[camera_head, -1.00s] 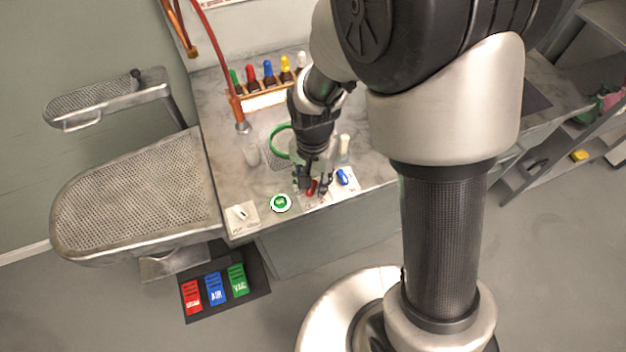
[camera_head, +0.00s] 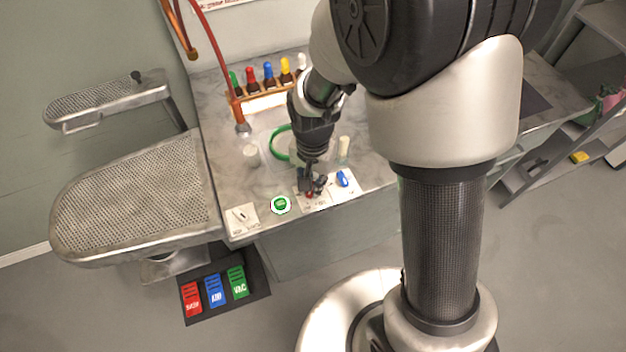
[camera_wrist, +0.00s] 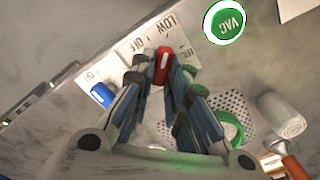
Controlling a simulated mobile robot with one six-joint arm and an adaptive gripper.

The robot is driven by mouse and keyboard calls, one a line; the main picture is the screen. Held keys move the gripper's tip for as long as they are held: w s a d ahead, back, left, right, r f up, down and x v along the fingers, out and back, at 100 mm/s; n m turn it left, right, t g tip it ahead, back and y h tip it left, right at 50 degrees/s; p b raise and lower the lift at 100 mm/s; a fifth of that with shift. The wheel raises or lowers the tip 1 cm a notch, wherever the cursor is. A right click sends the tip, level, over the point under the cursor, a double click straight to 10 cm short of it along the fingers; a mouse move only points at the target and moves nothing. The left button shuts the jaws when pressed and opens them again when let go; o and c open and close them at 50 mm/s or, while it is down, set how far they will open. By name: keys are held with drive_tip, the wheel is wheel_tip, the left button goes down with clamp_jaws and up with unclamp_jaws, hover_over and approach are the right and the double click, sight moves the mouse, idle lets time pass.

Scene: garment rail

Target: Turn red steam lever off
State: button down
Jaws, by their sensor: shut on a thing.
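The red steam lever (camera_wrist: 162,66) sits on a white plate (camera_wrist: 172,38) marked LOW and OFF. In the wrist view it stands between the fingertips of my gripper (camera_wrist: 160,80), which is shut on it. In the head view my gripper (camera_head: 313,187) is down at the white plate on the counter's front edge, and only a small red part of the lever (camera_head: 309,195) shows beside the fingers. Which mark the lever points at is hard to tell, as the fingers hide part of the plate.
A blue lever (camera_head: 343,178) sits right of the red one, and a green VAC button (camera_head: 281,204) left of it. A white switch plate (camera_head: 242,217) lies farther left.

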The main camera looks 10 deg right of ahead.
drive_tip(key=shift+n, duration=0.3)
drive_tip(key=n+p, duration=0.1)
drive_tip(key=n, duration=0.3)
drive_tip(key=shift+a, duration=0.15)
drive_tip(key=shift+a+n+p, duration=0.15)
drive_tip(key=shift+n+p, duration=0.5)
drive_tip(key=shift+n, duration=1.55)
drive_tip(key=c, duration=1.6)
unclamp_jaws()
drive_tip(key=shift+o, duration=0.2)
drive_tip(key=shift+r, duration=0.1)
wheel_tip(320, 180, up, 12)
